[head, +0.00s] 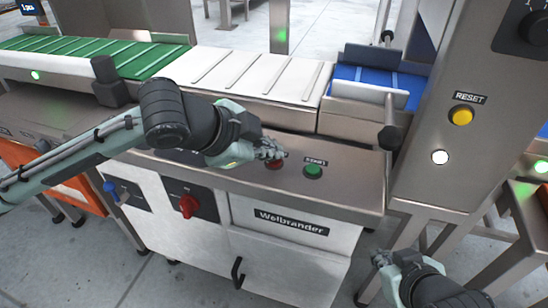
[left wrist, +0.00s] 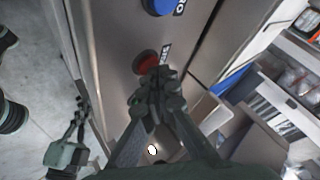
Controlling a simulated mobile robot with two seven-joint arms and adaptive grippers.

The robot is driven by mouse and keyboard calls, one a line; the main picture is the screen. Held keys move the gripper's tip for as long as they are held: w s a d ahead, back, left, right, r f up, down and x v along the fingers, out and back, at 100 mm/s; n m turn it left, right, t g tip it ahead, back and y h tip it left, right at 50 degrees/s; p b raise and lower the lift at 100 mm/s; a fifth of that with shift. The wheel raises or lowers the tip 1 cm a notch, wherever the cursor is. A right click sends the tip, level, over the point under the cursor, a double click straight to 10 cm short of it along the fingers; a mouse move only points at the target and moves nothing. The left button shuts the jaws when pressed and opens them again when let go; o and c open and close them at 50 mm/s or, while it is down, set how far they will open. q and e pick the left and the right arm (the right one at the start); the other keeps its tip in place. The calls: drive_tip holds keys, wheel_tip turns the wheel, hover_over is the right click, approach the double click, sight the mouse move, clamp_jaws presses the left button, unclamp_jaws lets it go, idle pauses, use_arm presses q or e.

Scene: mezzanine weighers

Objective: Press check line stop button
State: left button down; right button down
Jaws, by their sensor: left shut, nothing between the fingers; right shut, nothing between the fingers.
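The red button (head: 275,165) sits on the sloping steel panel (head: 352,191) of the weigher, left of a green button (head: 313,171) labelled START. My left gripper (head: 272,150) is shut and empty, with its fingertips right over the red button and partly hiding it. In the left wrist view the red button (left wrist: 146,62) shows just beyond the shut fingertips (left wrist: 157,80). I cannot tell whether they touch it. The red button's label is mostly hidden. My right gripper (head: 382,258) is shut and empty, low at the right, away from the panel.
A blue button (left wrist: 160,5) lies farther along the panel. A yellow RESET button (head: 461,115) and a white lamp (head: 440,157) are on the steel column at right. A red rotary switch (head: 188,206) is on the cabinet front. Conveyor belts (head: 255,73) run behind the panel.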

sight(271, 163)
use_arm(q)
drive_tip(key=shift+f, duration=0.3)
idle(0.4)
drive_tip(key=shift+r+p, duration=0.9)
drive_tip(key=shift+p, duration=0.3)
wheel_tip(271, 163, up, 5)
drive_tip(key=p, duration=0.6)
idle(0.3)
